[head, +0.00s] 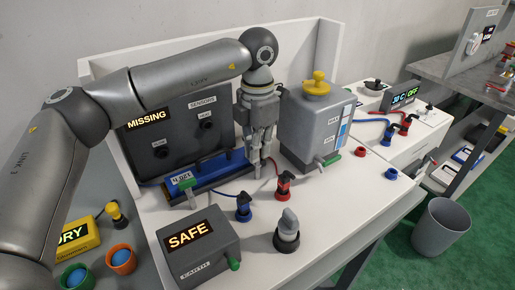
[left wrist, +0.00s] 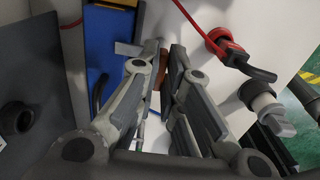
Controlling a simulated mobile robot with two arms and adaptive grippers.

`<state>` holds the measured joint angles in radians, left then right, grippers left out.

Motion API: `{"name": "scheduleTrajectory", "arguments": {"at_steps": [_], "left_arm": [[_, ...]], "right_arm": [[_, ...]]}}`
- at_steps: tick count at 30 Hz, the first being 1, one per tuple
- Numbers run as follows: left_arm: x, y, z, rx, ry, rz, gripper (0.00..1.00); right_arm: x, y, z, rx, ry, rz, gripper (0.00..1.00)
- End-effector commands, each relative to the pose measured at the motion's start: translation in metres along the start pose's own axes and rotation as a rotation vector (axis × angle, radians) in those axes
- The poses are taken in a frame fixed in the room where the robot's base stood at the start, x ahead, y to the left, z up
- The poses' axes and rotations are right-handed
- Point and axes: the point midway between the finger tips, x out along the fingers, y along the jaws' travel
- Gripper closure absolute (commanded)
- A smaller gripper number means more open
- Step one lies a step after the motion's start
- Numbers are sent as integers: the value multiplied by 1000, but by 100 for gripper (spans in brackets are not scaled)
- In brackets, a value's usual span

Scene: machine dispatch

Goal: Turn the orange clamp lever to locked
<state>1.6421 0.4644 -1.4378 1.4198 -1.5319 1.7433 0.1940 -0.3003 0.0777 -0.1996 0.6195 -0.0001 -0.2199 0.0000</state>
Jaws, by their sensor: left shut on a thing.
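My left gripper (head: 258,165) points straight down at the right end of a blue tray-like unit (head: 222,178) on the white bench. In the left wrist view the two fingers (left wrist: 164,60) are close together, with a narrow orange-brown piece (left wrist: 164,74) between them, apparently the clamp lever. The fingers hide most of it, so I cannot tell its angle. The blue unit (left wrist: 110,38) also shows beside the fingers there. In the head view the lever is hidden by the gripper. My right gripper is not in view.
A grey panel reading MISSING (head: 130,138) stands behind. A grey tank with a yellow cap (head: 314,125) stands close right of the gripper. Red (head: 284,187) and blue (head: 243,207) connectors, a grey knob (head: 288,228) and a SAFE box (head: 200,252) are in front.

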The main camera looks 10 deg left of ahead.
Motion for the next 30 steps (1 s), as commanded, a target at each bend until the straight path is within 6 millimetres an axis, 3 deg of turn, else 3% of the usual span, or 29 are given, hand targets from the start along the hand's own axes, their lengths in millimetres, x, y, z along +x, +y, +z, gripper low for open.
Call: {"name": "scheduleTrajectory", "arguments": {"at_steps": [17,18,22,30], "left_arm": [[0,0,0,30,0,1,100],[0,0,0,30,0,1,87],[0,0,0,29,0,1,71],[0,0,0,28,0,0,71]], "right_arm": [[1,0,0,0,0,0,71],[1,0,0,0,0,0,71],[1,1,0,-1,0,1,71],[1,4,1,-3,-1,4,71]]}}
